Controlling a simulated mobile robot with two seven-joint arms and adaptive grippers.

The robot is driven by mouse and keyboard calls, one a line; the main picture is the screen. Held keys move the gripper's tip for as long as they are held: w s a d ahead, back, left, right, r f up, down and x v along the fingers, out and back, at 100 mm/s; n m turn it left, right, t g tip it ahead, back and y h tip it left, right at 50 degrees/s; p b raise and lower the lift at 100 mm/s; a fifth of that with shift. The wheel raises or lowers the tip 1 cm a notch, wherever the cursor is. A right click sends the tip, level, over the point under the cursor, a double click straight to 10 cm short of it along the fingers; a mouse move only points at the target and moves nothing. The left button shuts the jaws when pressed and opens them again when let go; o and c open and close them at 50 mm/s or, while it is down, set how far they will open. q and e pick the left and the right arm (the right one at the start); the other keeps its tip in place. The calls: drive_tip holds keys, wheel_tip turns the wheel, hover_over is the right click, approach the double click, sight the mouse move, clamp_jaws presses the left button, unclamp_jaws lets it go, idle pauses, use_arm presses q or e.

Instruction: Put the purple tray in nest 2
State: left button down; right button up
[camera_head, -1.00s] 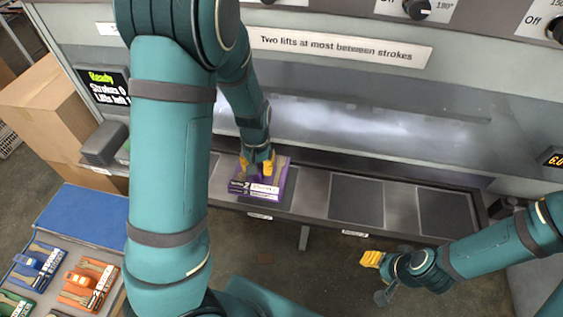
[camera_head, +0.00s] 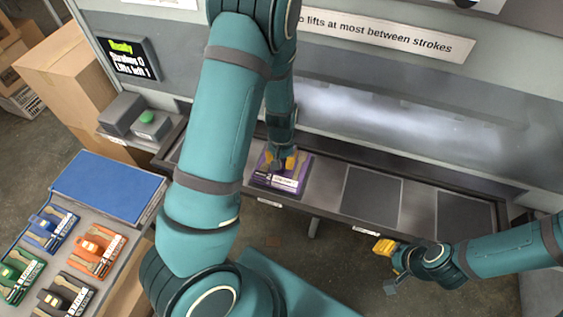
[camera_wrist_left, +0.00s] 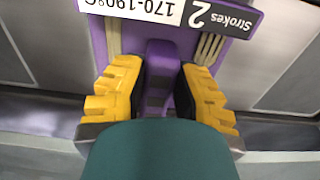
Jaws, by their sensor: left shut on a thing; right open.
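The purple tray (camera_head: 304,172) is at a place on the long press bed, left of two bare dark pads. My left gripper (camera_head: 282,158) is over it. In the left wrist view, its yellow fingers (camera_wrist_left: 160,95) are shut on the tray's purple raised handle (camera_wrist_left: 160,58), with a "2 Strokes" and "170-190°C" label beside it. I cannot tell whether the tray rests on the bed or hangs just above it. The nest labels (camera_head: 270,202) are too small to read. My right gripper (camera_head: 388,250) is open and empty, in front of the bed.
Two bare dark pads (camera_head: 372,197) (camera_head: 465,217) lie right of the tray. A side table holds a blue slab (camera_head: 108,185) and several coloured trays (camera_head: 95,250). A green button box (camera_head: 150,122) and a "Ready" screen (camera_head: 130,58) stand at left. Cardboard boxes (camera_head: 68,80) are beyond.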

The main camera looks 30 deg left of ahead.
use_arm(q)
drive_tip(key=shift+w+f, duration=0.1)
drive_tip(key=shift+f, duration=0.5)
drive_tip(key=c, duration=0.8)
unclamp_jaws()
drive_tip(key=shift+f, duration=0.1)
drive_tip(key=shift+c, duration=0.2)
drive_tip(key=shift+r, duration=0.55)
wheel_tip(320, 180, up, 11)
drive_tip(key=p, duration=0.1)
drive_tip(key=shift+r+p, duration=0.15)
drive_tip(key=shift+p, duration=0.15)
